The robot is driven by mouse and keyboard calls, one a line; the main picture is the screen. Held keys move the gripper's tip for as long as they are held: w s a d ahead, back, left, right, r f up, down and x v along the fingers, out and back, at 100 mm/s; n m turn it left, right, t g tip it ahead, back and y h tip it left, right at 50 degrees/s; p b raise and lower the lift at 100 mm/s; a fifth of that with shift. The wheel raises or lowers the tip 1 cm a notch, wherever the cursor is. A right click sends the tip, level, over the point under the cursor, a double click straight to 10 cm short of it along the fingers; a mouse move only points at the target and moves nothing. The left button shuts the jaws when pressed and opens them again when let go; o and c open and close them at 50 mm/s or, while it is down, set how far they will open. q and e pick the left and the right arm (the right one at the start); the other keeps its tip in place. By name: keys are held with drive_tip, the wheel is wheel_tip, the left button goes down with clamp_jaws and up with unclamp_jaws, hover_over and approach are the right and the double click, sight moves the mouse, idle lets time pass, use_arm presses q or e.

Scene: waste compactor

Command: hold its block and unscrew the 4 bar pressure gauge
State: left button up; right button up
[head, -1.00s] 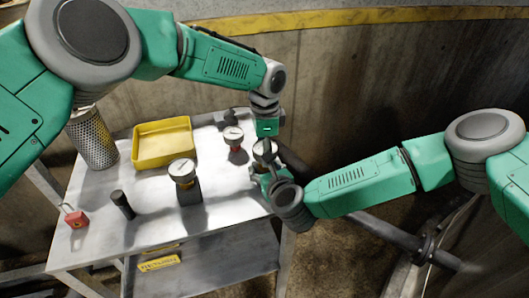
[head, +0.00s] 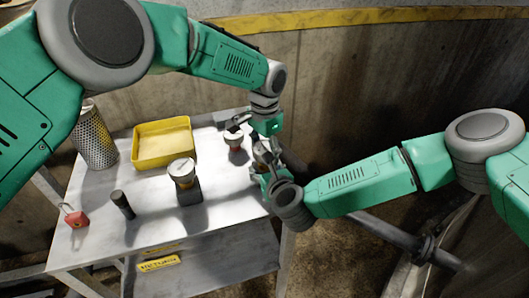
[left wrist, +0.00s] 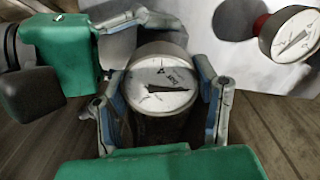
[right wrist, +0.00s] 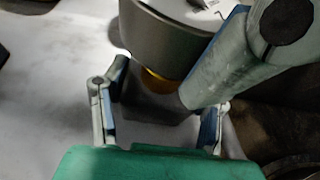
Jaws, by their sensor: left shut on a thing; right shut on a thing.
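A pressure gauge with a white dial (left wrist: 162,84) sits between the two fingers of my left gripper (left wrist: 165,105), which is shut on its round housing. In the head view my left gripper (head: 264,140) reaches down over the table's right edge. My right gripper (right wrist: 160,112) is shut on the dark block (right wrist: 152,104) below the gauge. A brass fitting (right wrist: 160,82) shows between housing and block. In the head view my right gripper (head: 268,178) is just below the left one, and the fingers largely hide this gauge. The dial's range is too small to read.
A gauge with a red base (head: 235,140) stands close to the left of my grippers. Another gauge on a dark block (head: 183,172) stands mid-table. A yellow tray (head: 162,160), a dark cylinder (head: 122,204), a red padlock (head: 76,218) and a mesh cylinder (head: 95,140) are farther left.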

use_arm(q)
drive_tip(key=n, duration=0.5)
drive_tip(key=shift+w+a+r, duration=0.1)
drive_tip(key=shift+w, duration=0.05)
drive_tip(key=n, duration=0.5)
drive_tip(key=o, duration=1.3)
drive_tip(key=shift+c, duration=0.6)
